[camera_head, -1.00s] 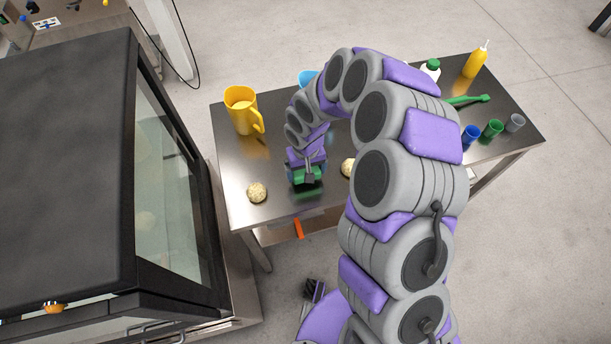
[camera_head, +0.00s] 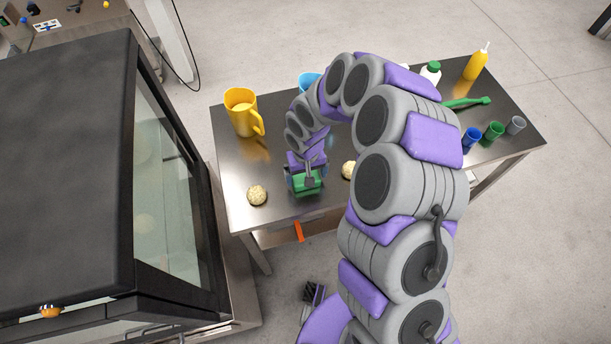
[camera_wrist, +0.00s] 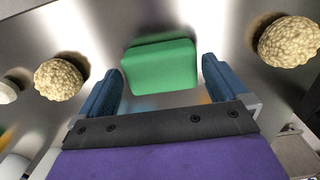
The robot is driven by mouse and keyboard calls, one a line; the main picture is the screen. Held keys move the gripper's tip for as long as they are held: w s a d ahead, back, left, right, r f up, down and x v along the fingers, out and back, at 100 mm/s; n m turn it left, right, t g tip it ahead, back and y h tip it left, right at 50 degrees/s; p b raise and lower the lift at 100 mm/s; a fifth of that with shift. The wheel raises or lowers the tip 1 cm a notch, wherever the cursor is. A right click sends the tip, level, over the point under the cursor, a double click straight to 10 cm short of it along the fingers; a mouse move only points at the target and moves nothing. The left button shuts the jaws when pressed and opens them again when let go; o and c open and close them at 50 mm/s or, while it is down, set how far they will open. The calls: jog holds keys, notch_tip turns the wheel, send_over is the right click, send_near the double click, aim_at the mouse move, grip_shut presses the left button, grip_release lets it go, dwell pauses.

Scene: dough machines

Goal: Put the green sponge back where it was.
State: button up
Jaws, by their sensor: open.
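The green sponge (camera_wrist: 160,66) lies on the steel table between two dough balls in the wrist view. It also shows in the head view (camera_head: 308,184), partly hidden by my gripper. My gripper (camera_wrist: 160,82) is open, with one blue finger on each side of the sponge and a visible gap on both sides. In the head view my gripper (camera_head: 307,178) is right over the sponge, near the front edge of the table.
Dough balls lie left (camera_head: 257,195) and right (camera_head: 348,170) of the sponge on the table (camera_head: 235,160). A yellow pitcher (camera_head: 242,112) stands behind. Blue (camera_head: 471,138), green and grey cups stand at the right. A black glass-fronted machine (camera_head: 70,170) stands at left.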

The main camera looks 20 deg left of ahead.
notch_tip(320, 180, up, 9)
jog(key=p, duration=0.2)
jog(key=shift+r, duration=0.15)
jog(key=shift+w, duration=0.1)
jog(key=s+d+r+m, duration=0.1)
jog(key=s+d+r, duration=0.4)
jog(key=d+r, duration=0.3)
jog(key=s+d+r+m, duration=0.1)
jog(key=s+d+r, duration=0.3)
jog(key=d+r, duration=0.45)
jog(key=s+d+r+m, duration=0.2)
jog(key=s+d, duration=0.3)
jog(key=s, duration=0.3)
jog(key=s+d+r+m+g, duration=0.1)
jog(key=s+d+r+m, duration=0.1)
jog(key=s+d, duration=0.3)
jog(key=s, duration=0.4)
jog(key=shift+s+g, duration=0.3)
